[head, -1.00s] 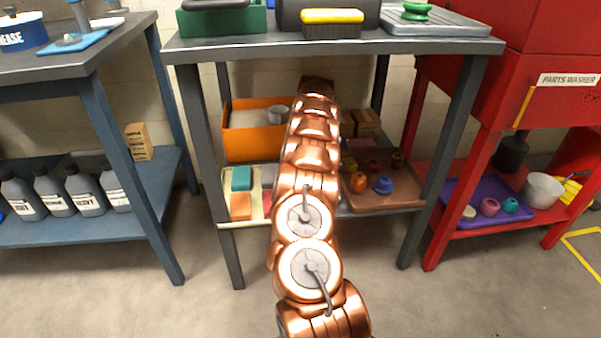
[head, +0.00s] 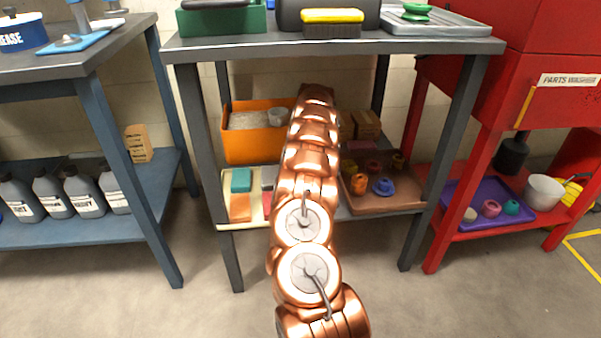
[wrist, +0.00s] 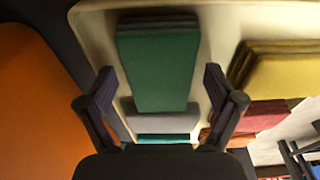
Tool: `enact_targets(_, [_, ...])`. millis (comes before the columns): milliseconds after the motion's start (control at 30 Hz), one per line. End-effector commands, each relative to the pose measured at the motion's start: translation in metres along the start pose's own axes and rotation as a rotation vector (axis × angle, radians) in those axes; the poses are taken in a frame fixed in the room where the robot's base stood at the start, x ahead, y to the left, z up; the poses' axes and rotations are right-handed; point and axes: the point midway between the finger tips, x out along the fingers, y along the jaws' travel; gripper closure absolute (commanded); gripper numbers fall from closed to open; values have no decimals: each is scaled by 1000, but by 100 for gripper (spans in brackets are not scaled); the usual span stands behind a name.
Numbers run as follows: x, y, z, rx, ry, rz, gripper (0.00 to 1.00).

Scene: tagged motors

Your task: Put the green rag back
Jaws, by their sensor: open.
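A folded green rag (wrist: 158,68) lies in a cream tray (wrist: 92,25) in the wrist view, with its long side running up the picture. My gripper (wrist: 158,76) is open and empty, its two fingers apart on either side of the green rag's line; I cannot tell how far above it they are. A grey rag (wrist: 165,121) and a teal strip (wrist: 168,138) lie just below the green one in the picture. In the head view the cream tray (head: 240,226) is on the lower shelf, and my arm hides my gripper and part of the tray.
An orange bin (head: 250,148) stands behind the tray; it fills the left of the wrist view (wrist: 35,110). Yellow (wrist: 285,83) and red (wrist: 262,115) rags lie to the right. A brown tray (head: 385,200) with small parts is right of my arm. Table legs and the tabletop enclose the shelf.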

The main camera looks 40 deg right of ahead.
Motion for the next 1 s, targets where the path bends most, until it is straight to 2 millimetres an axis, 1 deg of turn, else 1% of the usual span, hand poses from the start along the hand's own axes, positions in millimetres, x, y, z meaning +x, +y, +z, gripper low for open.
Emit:
enact_targets(167, [-2,0,0,0,0,1,8])
enact_targets(267, [-10,0,0,0,0,2,8])
enact_targets(367, [-21,0,0,1,0,2,8])
enact_targets(600, [-59,0,-1,0,0,1,8])
enact_targets(700, [-72,1,-1,0,-1,4,8])
enact_targets(833, [-79,1,0,0,0,2,8])
enact_targets(1000, [-78,0,0,0,0,0,8])
